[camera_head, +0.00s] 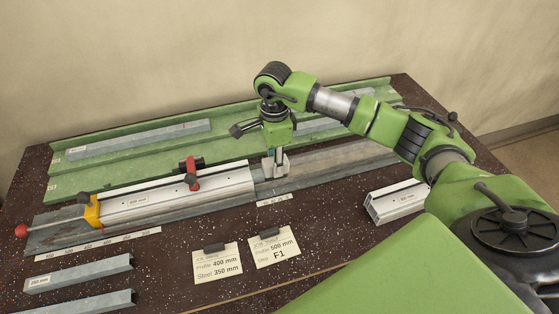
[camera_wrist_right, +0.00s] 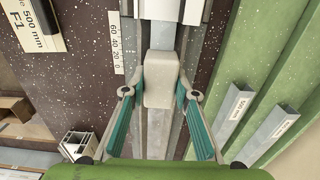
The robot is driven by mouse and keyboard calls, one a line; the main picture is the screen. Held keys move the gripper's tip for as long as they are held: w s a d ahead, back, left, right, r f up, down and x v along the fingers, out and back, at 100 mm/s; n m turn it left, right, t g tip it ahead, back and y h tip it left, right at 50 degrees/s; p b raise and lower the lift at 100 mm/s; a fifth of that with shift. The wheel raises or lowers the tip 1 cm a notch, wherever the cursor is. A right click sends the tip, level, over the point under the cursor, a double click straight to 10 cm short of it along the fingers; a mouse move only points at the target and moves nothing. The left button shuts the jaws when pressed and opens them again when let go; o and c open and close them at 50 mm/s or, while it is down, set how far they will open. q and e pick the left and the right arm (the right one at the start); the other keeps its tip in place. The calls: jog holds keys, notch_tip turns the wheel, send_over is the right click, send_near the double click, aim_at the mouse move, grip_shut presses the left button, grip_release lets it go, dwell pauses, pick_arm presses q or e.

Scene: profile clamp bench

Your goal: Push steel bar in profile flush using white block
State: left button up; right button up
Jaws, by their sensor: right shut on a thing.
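My right gripper (camera_head: 275,165) is shut on the white block (camera_wrist_right: 161,78), which stands over the bench rail at the right end of the clamped profile. The block also shows small under the gripper in the head view, and the fingers (camera_wrist_right: 159,94) flank it in the wrist view. The silver profile (camera_head: 150,199) lies along the rail, and its end (camera_wrist_right: 172,10) shows ahead of the block. My left gripper is not in view.
A red clamp (camera_head: 191,178) and a yellow stop (camera_head: 92,212) sit at the profile. Loose steel bars lie front left (camera_head: 79,274) and on the green rack (camera_head: 140,138). Short profiles (camera_head: 396,201) lie at the right. Two label cards (camera_head: 217,264) lie in front.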

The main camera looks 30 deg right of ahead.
aim_at(264, 164)
jog(key=shift+w+a, duration=0.2)
jog(key=shift+a, duration=0.65)
jog(key=shift+w+a, duration=0.2)
jog(key=shift+a, duration=0.65)
jog(key=shift+d, duration=0.15)
jog(key=shift+s+d+b, duration=0.25)
jog(key=shift+d+b, duration=0.15)
jog(key=shift+d, duration=0.45)
jog(key=shift+r+p, duration=2.55)
jog(key=shift+r, duration=2.55)
